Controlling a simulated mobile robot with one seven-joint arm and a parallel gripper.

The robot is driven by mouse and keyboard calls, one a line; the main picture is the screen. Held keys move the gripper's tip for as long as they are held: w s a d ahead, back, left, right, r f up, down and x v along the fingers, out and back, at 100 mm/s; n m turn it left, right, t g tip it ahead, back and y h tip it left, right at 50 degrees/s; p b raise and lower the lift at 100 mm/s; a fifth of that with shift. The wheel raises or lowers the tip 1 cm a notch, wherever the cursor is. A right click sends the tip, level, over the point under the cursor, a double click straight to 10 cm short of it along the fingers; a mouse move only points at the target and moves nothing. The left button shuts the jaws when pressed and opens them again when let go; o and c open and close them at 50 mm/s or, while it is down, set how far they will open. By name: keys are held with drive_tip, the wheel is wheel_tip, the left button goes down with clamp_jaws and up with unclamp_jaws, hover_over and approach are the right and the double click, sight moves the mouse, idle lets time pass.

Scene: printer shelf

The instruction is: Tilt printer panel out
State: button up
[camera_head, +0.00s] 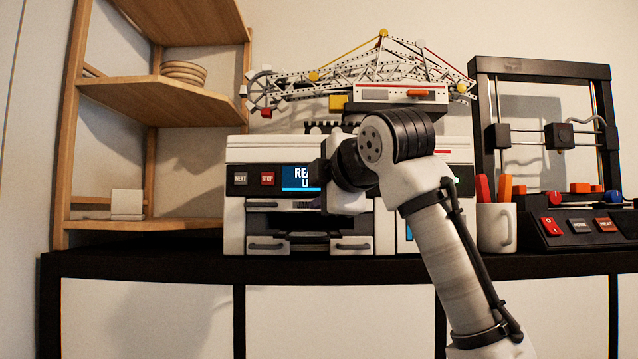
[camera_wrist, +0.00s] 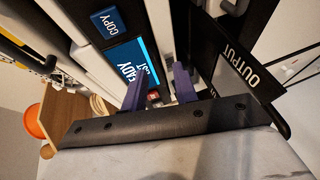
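The printer (camera_head: 234,218) stands on the black-topped cabinet in the head view. Its dark front panel (camera_head: 254,179) has NEXT and STOP buttons and a blue screen (camera_head: 300,178); the panel's right part is hidden by my arm. In the wrist view the screen (camera_wrist: 127,62) and the COPY button (camera_wrist: 108,21) are close. My gripper (camera_wrist: 160,88) has two purple fingers set apart. One overlaps the screen and the other is beside the panel's edge. Contact cannot be told. In the head view my wrist mostly hides the fingers in front of the panel.
A toy crane (camera_head: 370,70) rests above the printer. A wooden shelf (camera_head: 160,92) stands left, and a cup of red and orange items (camera_head: 497,228) and a 3D printer (camera_head: 540,66) stand right. A black part labelled OUTPUT (camera_wrist: 240,70) is beside my fingers.

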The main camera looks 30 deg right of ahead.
drive_tip(key=shift+w, duration=0.25)
clamp_jaws()
